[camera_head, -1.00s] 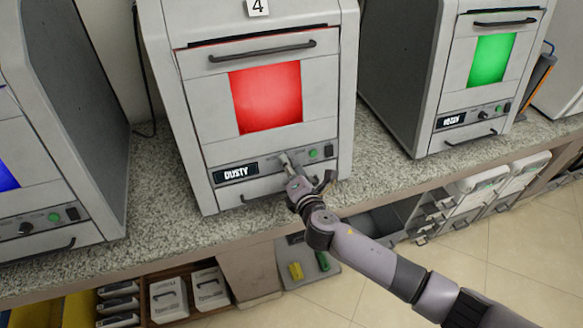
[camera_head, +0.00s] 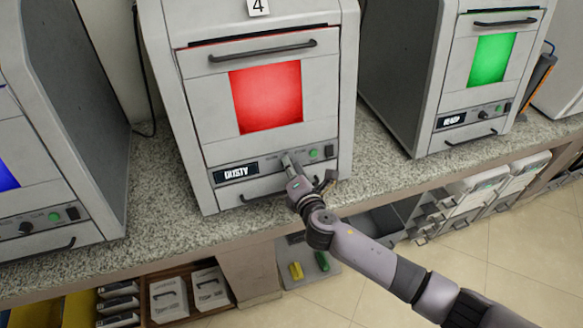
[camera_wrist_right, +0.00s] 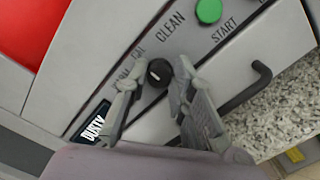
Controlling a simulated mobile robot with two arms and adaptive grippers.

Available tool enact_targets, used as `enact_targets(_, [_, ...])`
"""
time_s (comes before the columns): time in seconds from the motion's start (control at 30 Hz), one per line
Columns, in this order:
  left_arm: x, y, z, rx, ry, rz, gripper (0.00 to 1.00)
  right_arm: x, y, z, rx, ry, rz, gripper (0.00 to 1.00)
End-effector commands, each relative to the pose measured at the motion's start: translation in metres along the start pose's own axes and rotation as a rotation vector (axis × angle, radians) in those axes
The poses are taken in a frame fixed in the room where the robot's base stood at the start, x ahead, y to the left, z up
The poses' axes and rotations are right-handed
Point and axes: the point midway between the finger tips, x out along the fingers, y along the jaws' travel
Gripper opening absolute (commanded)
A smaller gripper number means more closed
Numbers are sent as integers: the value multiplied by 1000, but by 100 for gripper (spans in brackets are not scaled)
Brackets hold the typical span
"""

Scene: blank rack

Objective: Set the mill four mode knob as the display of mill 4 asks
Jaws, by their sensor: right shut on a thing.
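Mill 4 (camera_head: 190,70) has a 4 tag on top and a red window. Its display (camera_head: 235,172) reads DUSTY and also shows in the right wrist view (camera_wrist_right: 93,125). The mode knob (camera_wrist_right: 158,72) is small, round and black with a pale mark. Labels CLEAN and CAL stand near it; another label is partly covered by a finger. My right gripper (camera_wrist_right: 156,78) has one finger on each side of the knob and is shut on it. In the head view the gripper (camera_head: 288,160) covers the knob. My left gripper is not in view.
A green START button (camera_wrist_right: 209,10) sits beside the knob. A handle (camera_wrist_right: 248,88) juts out below the panel. A mill with a green window (camera_head: 491,60) stands at the right, another with a blue window (camera_head: 8,175) at the left. Granite counter (camera_head: 150,215) shows between them.

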Motion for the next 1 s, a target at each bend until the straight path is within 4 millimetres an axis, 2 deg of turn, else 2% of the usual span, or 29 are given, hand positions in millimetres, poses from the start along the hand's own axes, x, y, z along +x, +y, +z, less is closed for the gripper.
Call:
enact_targets(0.37, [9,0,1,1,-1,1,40,0,-3,-1,187,-1,-7,0])
enact_targets(1.0, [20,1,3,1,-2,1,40,0,-4,-2,771,-2,-22,0])
